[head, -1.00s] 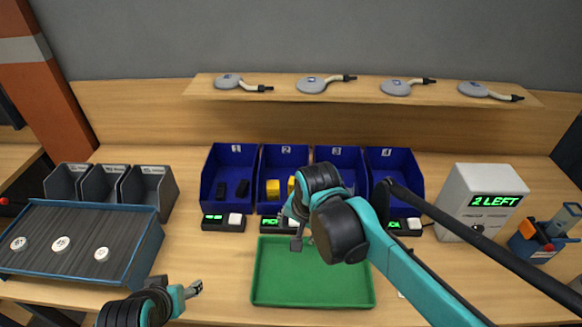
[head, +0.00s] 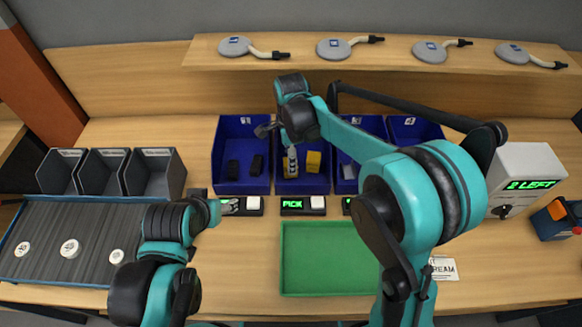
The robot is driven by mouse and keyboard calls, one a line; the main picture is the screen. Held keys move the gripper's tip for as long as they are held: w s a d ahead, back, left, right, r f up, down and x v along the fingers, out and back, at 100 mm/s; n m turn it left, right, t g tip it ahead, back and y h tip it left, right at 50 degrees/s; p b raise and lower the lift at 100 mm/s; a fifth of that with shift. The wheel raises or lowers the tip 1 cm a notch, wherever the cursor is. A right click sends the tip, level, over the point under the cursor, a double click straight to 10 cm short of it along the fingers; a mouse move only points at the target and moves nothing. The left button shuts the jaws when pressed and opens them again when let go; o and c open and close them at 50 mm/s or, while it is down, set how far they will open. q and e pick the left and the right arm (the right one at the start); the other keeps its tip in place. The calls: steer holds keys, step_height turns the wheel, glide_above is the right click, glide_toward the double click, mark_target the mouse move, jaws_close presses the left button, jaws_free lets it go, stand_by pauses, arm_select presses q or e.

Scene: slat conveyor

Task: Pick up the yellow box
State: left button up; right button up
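A yellow box (head: 314,161) lies in the blue bin numbered 2 (head: 300,186), on its right side. Left of it a second yellowish shape (head: 290,168) is largely covered by my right gripper (head: 282,144). That gripper reaches down into bin 2 from above; its fingers are small and partly hidden, so I cannot tell whether they are open or hold anything. My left gripper (head: 232,206) is low over the table front, beside the display below bin 1, clear of the boxes; its finger opening is unclear.
Bin 1 (head: 240,186) holds dark boxes. A green tray (head: 325,258) lies empty in front. The display below bin 2 (head: 292,206) reads PICK; a white unit (head: 530,160) reads 2 LEFT. A conveyor (head: 60,275) carries white discs at left. A shelf (head: 390,62) hangs behind.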

step_height(320, 180, down, 4)
steer(key=shift+b, duration=0.65)
steer(key=shift+r, duration=0.1)
steer(key=c, duration=1.1)
steer(key=shift+c, duration=0.2)
